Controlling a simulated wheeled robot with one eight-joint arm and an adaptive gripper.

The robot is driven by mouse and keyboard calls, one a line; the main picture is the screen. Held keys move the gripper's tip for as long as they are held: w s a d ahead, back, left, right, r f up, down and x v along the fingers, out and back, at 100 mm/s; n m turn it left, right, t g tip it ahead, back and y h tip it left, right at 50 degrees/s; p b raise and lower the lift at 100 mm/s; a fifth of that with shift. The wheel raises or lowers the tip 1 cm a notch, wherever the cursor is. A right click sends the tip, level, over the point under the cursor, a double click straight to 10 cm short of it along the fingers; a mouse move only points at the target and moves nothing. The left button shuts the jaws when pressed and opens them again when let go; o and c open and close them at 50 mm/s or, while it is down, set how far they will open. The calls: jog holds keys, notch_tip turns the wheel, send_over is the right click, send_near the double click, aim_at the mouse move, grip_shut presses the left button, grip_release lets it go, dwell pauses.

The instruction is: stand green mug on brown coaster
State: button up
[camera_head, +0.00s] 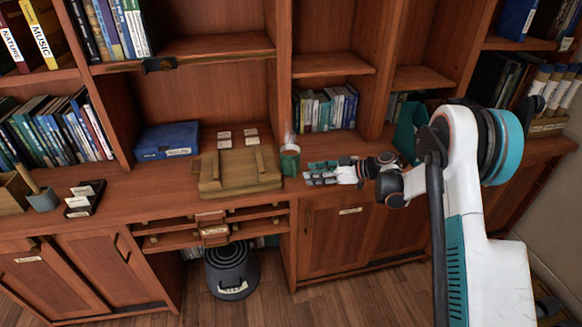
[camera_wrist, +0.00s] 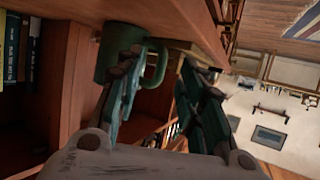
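The green mug (camera_head: 289,160) stands upright near the front of the desk, just right of the wooden box. In the wrist view the mug (camera_wrist: 115,45) shows at upper left, with its handle (camera_wrist: 160,66) toward the gap between my fingers. My gripper (camera_head: 309,173) is close to the right of the mug, its fingers spread. The wrist view shows my gripper (camera_wrist: 164,66) open, the left finger overlapping the mug; I cannot tell whether it touches. I cannot make out the brown coaster in either view.
The wooden box (camera_head: 240,170) stands close left of the mug. A blue box (camera_head: 167,141) and small pale cards (camera_head: 251,132) lie farther left and back. Books (camera_head: 325,108) stand in the shelf behind. Bare desk (camera_head: 135,190) shows left of the wooden box.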

jog(key=shift+r+b+x, duration=0.1)
jog(key=shift+b+x, duration=0.55)
jog(key=shift+x, duration=0.75)
jog(key=shift+r+b+x, duration=0.15)
jog(key=shift+b+x, duration=0.5)
jog(key=shift+x, duration=0.7)
jog(key=shift+s+a, duration=0.1)
jog(key=shift+s, duration=0.05)
jog(key=shift+r, duration=0.1)
jog(key=shift+c, duration=0.3)
grip_shut()
